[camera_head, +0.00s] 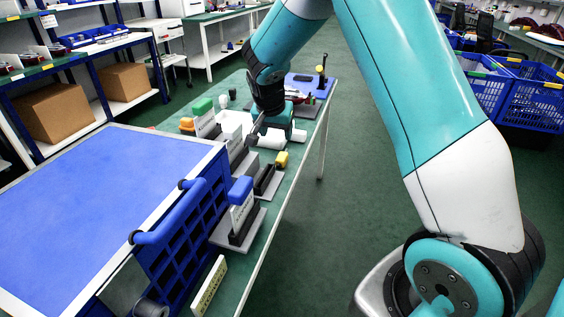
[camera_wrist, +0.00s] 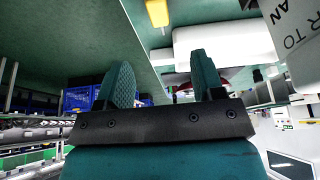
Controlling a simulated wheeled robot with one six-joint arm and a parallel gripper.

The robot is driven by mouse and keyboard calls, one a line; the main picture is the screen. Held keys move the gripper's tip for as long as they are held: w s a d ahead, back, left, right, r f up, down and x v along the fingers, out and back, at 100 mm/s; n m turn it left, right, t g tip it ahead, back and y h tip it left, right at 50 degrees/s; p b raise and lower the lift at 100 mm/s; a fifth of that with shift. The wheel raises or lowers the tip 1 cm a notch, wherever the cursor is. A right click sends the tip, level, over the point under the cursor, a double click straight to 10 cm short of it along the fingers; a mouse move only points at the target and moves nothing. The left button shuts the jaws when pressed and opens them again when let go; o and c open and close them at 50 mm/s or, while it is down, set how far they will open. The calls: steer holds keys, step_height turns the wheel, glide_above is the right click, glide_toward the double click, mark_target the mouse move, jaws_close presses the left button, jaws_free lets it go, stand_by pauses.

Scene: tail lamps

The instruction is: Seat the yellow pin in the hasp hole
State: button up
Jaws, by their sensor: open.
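A small yellow piece (camera_head: 281,159), probably the yellow pin, stands near the right edge of the green table (camera_head: 262,262). A yellow piece also shows at the top of the wrist view (camera_wrist: 157,12), beyond my fingers and apart from them. My gripper (camera_wrist: 163,82) is open, with two teal ribbed fingers spread and nothing between them. In the head view my arm reaches down over the table behind the yellow piece, and the fingertips are hard to make out. I cannot make out the hasp hole in either view.
Grey stands with a blue top (camera_head: 241,190), a green top (camera_head: 202,106) and an orange top (camera_head: 187,124) line the table. White cylinders (camera_wrist: 225,42) lie near my fingers.

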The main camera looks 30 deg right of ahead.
mark_target(282, 156)
steer(key=x, duration=1.2)
steer(key=shift+f, duration=0.15)
steer(key=c, duration=1)
